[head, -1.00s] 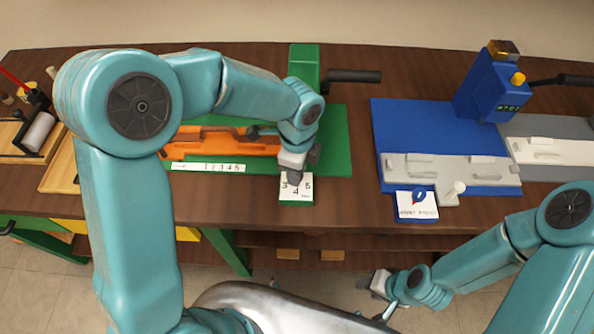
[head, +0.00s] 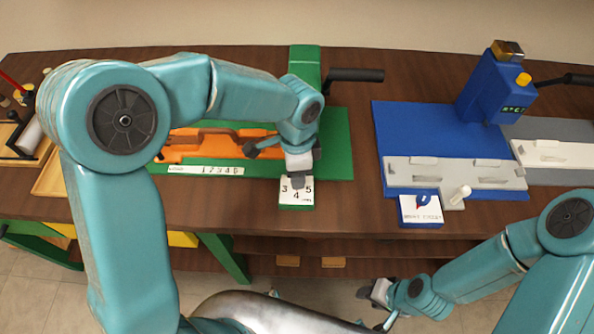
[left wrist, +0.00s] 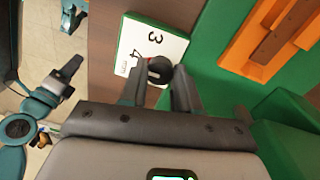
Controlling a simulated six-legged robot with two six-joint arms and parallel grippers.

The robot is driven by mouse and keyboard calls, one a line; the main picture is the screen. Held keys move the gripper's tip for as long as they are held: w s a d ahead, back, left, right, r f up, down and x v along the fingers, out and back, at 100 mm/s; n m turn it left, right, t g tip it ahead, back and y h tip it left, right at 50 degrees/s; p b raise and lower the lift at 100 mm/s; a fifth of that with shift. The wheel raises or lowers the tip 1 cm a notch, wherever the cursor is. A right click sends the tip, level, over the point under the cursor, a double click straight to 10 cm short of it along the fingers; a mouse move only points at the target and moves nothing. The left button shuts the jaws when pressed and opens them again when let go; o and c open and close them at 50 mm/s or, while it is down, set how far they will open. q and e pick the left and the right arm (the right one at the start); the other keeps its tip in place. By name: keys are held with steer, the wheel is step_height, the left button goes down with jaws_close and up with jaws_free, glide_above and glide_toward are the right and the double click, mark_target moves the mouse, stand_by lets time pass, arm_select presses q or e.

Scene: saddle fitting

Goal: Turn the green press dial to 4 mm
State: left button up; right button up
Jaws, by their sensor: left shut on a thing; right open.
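The green press (head: 305,62) stands at the back with its green base plate (head: 338,150). At its front edge is a white dial card (head: 296,201) marked 3, 4, 5. My left gripper (head: 298,182) is over the card's back part. In the left wrist view the dark round dial knob (left wrist: 159,70) sits between the fingertips of my left gripper (left wrist: 160,82), which is shut on it. The 3 and 4 of the card (left wrist: 165,48) show beside the knob; where it points cannot be told. My right gripper (head: 374,293) is open and empty, low in front of the bench.
An orange fixture (head: 205,141) lies on the green plate behind a number strip (head: 206,170). The press's dark lever (head: 355,75) sticks out right. A blue station (head: 418,120) with a grey block (head: 420,172) and a small dial card (head: 421,211) stands right. Bare bench lies between.

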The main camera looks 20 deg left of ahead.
arm_select(q)
steer(key=o, duration=1.1)
steer(key=shift+c, duration=0.2)
step_height(320, 180, up, 16)
steer(key=shift+w+a+r+p, duration=0.15)
steer(key=shift+w+p, duration=0.05)
steer(key=shift+p, duration=0.15)
steer(key=shift+s, duration=0.1)
